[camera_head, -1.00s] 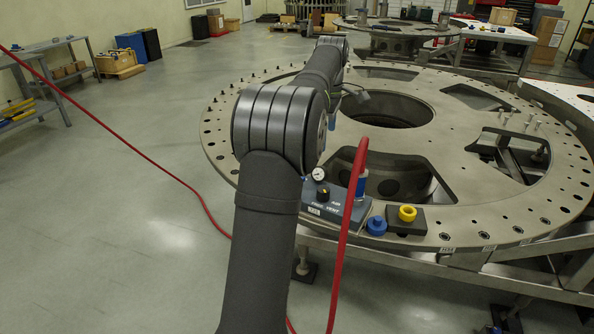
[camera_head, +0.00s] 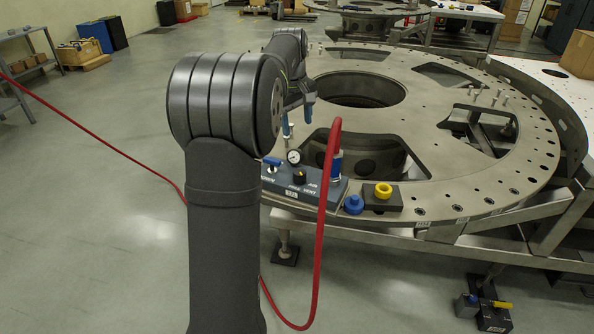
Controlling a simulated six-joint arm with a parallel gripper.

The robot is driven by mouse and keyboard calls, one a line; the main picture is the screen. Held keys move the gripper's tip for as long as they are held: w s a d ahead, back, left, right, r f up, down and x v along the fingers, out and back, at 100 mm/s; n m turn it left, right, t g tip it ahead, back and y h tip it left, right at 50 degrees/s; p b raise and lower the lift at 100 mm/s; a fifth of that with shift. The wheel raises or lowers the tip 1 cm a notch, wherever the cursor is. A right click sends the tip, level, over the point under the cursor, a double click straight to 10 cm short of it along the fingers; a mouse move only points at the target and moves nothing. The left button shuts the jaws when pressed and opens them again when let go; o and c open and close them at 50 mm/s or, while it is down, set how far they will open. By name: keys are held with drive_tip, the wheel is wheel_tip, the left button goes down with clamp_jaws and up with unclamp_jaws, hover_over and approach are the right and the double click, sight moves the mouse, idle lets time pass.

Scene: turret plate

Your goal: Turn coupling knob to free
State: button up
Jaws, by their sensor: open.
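A dark control box (camera_head: 325,199) sits on the near rim of the round turret plate (camera_head: 455,110). A blue T-shaped knob (camera_head: 272,162) is on its left part, with white lettering below it, too small to read surely. A black knob with an orange mark (camera_head: 299,177) is to its right, beside lettering that looks like AIR and VENT. I cannot tell from the lettering which is the coupling knob. My gripper (camera_head: 298,110) is open, its blue fingers pointing down above and behind the box, apart from both knobs. My arm partly hides the gripper.
A round gauge (camera_head: 294,157) stands on the box. A red hose (camera_head: 323,240) loops up to a blue fitting (camera_head: 336,165). A blue cap (camera_head: 354,204) and a yellow ring on a black block (camera_head: 383,191) are to the right. The plate has large openings.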

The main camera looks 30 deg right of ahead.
sight(300, 172)
drive_tip(key=s+a+f+m+t+h, duration=0.2)
drive_tip(key=s+a+f+m, duration=0.15)
drive_tip(key=m, duration=0.95)
drive_tip(key=x, duration=1.6)
drive_tip(key=shift+w+d+f, duration=0.1)
drive_tip(key=shift+w+f, duration=0.15)
drive_tip(key=shift+f, duration=0.05)
drive_tip(key=shift+c, duration=0.5)
drive_tip(key=c, duration=0.9)
